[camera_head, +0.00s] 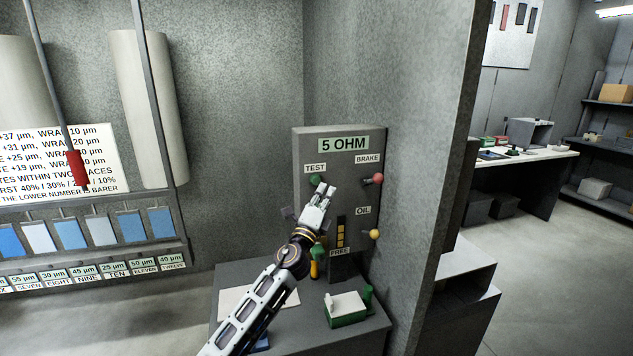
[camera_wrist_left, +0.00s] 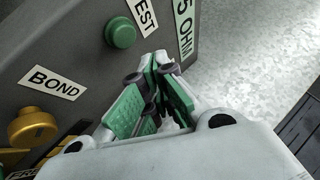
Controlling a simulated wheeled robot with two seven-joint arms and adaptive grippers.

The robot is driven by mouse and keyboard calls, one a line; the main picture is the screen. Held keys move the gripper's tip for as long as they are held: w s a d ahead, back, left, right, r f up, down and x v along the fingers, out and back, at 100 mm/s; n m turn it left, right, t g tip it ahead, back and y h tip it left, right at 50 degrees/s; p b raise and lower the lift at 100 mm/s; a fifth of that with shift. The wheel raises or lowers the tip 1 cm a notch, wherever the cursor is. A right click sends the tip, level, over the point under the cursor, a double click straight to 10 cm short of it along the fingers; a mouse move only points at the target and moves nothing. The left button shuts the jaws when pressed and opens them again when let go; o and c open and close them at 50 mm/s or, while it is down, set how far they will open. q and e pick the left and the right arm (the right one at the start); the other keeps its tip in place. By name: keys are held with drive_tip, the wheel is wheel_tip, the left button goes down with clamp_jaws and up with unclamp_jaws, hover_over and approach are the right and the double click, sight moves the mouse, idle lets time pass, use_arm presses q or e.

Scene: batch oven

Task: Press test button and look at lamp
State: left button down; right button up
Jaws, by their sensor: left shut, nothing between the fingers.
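A grey box labelled "5 OHM" (camera_head: 343,145) stands on a grey bench against the wall. The green test button (camera_head: 316,180) sits under the "TEST" label on its front; it also shows in the left wrist view (camera_wrist_left: 120,33). My left gripper (camera_head: 325,190) is shut and empty, with its fingertips just below and right of the button. In the left wrist view the gripper (camera_wrist_left: 158,58) shows just below the button, apart from it in the picture. I cannot tell which part is the lamp. My right gripper is not in view.
The box also has a red knob (camera_head: 377,179) by "BRAKE" and a yellow knob (camera_head: 374,234) by "OIL". A "BOND" label (camera_wrist_left: 58,83) is near a yellow knob (camera_wrist_left: 33,128). A green-and-white block (camera_head: 346,309) lies on the bench. A wall edge stands to the right.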

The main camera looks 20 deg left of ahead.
use_arm(q)
drive_tip(key=shift+s+d, duration=0.75)
drive_tip(key=shift+s, duration=0.3)
drive_tip(key=shift+a+f, duration=0.1)
